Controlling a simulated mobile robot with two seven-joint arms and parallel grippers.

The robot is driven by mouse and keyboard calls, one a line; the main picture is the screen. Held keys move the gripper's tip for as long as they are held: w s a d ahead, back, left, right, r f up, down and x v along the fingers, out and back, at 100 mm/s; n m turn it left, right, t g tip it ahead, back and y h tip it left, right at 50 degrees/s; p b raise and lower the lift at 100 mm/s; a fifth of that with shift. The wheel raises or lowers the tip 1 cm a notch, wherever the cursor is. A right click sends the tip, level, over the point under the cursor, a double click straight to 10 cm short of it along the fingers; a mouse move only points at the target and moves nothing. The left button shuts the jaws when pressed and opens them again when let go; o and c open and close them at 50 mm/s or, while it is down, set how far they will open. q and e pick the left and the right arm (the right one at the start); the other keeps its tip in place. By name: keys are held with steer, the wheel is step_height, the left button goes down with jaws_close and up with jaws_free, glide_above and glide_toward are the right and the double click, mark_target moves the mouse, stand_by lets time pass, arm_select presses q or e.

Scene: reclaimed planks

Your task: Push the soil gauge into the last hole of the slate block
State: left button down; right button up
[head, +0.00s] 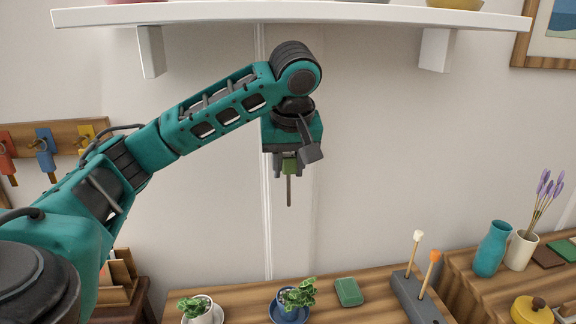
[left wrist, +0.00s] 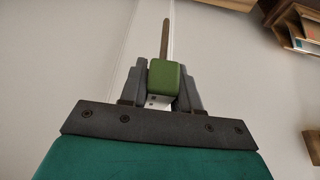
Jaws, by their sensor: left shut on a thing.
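The soil gauge (head: 289,190) has a green head and a thin brown-grey probe. My left gripper (head: 290,168) is shut on its green head, high in front of the wall, with the probe pointing straight down. In the left wrist view the green head (left wrist: 166,78) sits between the two grey fingers of the left gripper (left wrist: 162,85), the probe sticking out beyond. The slate block (head: 415,298) stands on the wooden top at lower right, well below and right of the gauge. A white-topped stick and an orange-topped stick stand in it. I cannot make out an empty hole. My right gripper is not in view.
Two potted plants (head: 290,300) (head: 200,310) and a green box-like item (head: 348,292) stand left of the block. A teal vase (head: 492,250), a flower pot (head: 521,248) and a yellow pot (head: 531,311) stand right. A white shelf (head: 300,12) hangs above my arm.

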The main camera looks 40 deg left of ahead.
mark_target(288, 154)
arm_select(q)
steer(key=shift+r, duration=1.8)
